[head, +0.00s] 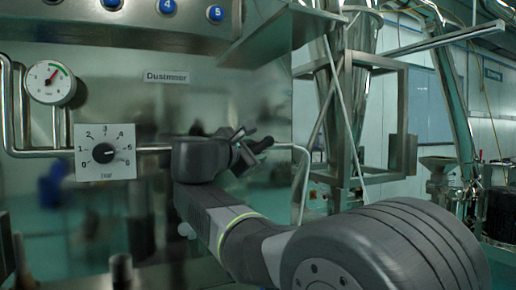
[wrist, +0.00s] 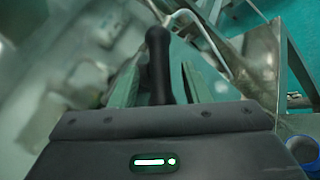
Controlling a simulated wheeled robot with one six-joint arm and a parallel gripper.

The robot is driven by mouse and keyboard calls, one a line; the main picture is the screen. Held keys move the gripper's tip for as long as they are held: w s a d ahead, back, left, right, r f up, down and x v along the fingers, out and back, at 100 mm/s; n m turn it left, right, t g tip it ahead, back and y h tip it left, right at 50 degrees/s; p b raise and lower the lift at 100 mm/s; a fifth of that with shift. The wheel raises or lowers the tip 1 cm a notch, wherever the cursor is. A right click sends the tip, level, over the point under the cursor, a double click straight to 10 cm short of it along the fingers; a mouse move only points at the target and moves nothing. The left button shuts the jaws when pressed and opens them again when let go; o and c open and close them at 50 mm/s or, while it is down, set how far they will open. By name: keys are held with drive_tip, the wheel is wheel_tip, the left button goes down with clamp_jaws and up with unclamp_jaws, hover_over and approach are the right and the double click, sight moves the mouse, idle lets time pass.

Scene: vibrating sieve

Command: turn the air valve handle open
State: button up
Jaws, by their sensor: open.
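The air valve handle is a black, rounded lever (wrist: 158,60) in the wrist view. It stands between the two greenish fingers of my gripper (wrist: 160,75). The fingers are open, with a gap visible on the handle's right side; whether the left finger touches it is hard to tell. In the head view my gripper (head: 251,145) is at the steel pipe in front of the panel. There the handle cannot be told clearly from the dark fingers, and my wrist hides the valve body.
A steel panel labelled "Dusimner" (head: 165,77) stands behind. A pressure gauge (head: 50,83) and a numbered dial (head: 104,153) are at left. A bent pipe (head: 303,165) runs right of my gripper. A steel frame (head: 400,130) with a hopper stands further right.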

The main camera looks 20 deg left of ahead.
drive_tip(key=shift+w+d, duration=0.15)
drive_tip(key=shift+w, duration=1.3)
drive_tip(key=shift+c, duration=0.2)
clamp_jaws()
drive_tip(key=shift+p, duration=0.3)
